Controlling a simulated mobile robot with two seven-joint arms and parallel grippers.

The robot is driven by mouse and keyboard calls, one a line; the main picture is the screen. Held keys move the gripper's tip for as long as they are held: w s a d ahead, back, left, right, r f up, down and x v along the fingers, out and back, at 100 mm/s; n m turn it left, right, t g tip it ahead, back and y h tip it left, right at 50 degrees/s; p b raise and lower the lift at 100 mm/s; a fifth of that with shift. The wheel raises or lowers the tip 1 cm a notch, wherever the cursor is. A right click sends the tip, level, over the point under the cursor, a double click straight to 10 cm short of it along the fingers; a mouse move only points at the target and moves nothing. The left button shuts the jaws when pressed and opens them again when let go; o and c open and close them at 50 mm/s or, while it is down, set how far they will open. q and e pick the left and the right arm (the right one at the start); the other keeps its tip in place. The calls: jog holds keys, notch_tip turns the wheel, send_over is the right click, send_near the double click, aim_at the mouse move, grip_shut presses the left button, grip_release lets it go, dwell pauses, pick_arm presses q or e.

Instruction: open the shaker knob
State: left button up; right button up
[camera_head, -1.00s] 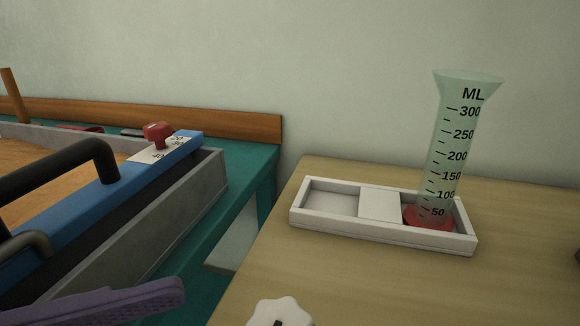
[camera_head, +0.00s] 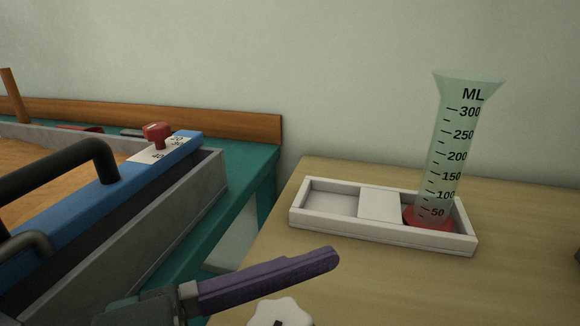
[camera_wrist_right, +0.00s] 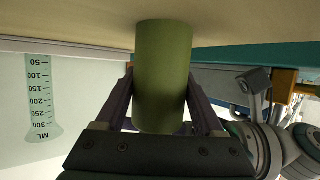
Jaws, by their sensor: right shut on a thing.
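A white scalloped knob (camera_head: 280,313) with a dark mark shows at the bottom edge of the head view, partly cut off; what it sits on is out of view. My left gripper (camera_head: 328,258) has purple fingers and reaches in just above and behind the white knob in the picture; its fingers overlap, so their gap is hidden. I cannot tell whether it touches the knob. My right gripper (camera_wrist_right: 160,90) is shut on a green cylinder (camera_wrist_right: 163,70) in the right wrist view, where the picture is upside down.
A red knob (camera_head: 157,133) stands on a blue bar (camera_head: 75,207) by a numbered plate, on a flume at left. A white tray (camera_head: 380,202) on the wooden table (camera_head: 390,285) holds a measuring cylinder (camera_head: 450,150) at its right end. Tabletop before the tray looks clear.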

pick_arm(q)
jog(key=shift+c, duration=0.3)
grip_shut()
dwell(0.3)
